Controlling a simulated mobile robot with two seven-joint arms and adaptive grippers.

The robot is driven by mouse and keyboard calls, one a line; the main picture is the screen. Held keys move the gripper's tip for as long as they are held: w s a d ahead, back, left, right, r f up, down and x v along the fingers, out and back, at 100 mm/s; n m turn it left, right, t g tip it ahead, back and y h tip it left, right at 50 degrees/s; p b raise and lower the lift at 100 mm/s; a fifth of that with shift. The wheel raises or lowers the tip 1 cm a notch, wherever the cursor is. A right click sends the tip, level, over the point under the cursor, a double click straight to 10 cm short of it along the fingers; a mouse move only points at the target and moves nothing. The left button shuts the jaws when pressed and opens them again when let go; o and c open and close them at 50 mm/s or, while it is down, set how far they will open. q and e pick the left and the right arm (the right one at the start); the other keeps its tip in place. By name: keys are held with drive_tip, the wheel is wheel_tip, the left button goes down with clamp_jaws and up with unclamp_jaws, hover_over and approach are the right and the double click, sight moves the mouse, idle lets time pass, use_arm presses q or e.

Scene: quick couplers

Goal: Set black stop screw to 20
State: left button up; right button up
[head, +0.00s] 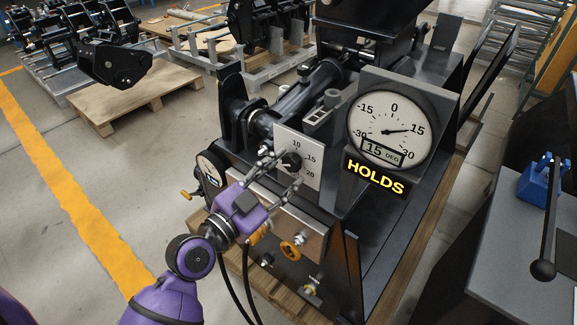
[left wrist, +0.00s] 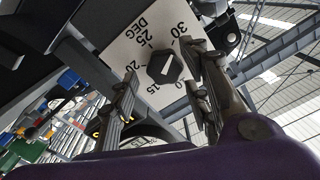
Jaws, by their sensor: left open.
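The black stop screw (head: 291,161) is a dark knob on a pale scale plate (head: 312,150) on the machine's front. In the left wrist view the knob (left wrist: 165,66) carries a short pale line; the plate (left wrist: 122,48) around it shows 10, 15, 20, 25 DEG and 30. I cannot tell for sure which number the line points at. My left gripper (head: 281,171) is open, its fingers on either side of the knob. In the left wrist view the open gripper (left wrist: 162,72) frames the knob, with gaps visible beside it. My right gripper is not in view.
A round gauge (head: 390,128) reads 15 DEG, with a yellow HOLDS sign (head: 375,177) below. A grey bench (head: 520,262) with a blue device (head: 540,187) stands at right.

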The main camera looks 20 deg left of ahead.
use_arm(q)
drive_tip(key=shift+x, duration=0.95)
drive_tip(key=shift+w, duration=0.2)
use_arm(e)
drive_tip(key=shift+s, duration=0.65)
use_arm(q)
drive_tip(key=shift+c, duration=0.2)
drive_tip(key=shift+f, duration=0.1)
drive_tip(key=c, duration=1)
drive_tip(key=shift+d, duration=0.1)
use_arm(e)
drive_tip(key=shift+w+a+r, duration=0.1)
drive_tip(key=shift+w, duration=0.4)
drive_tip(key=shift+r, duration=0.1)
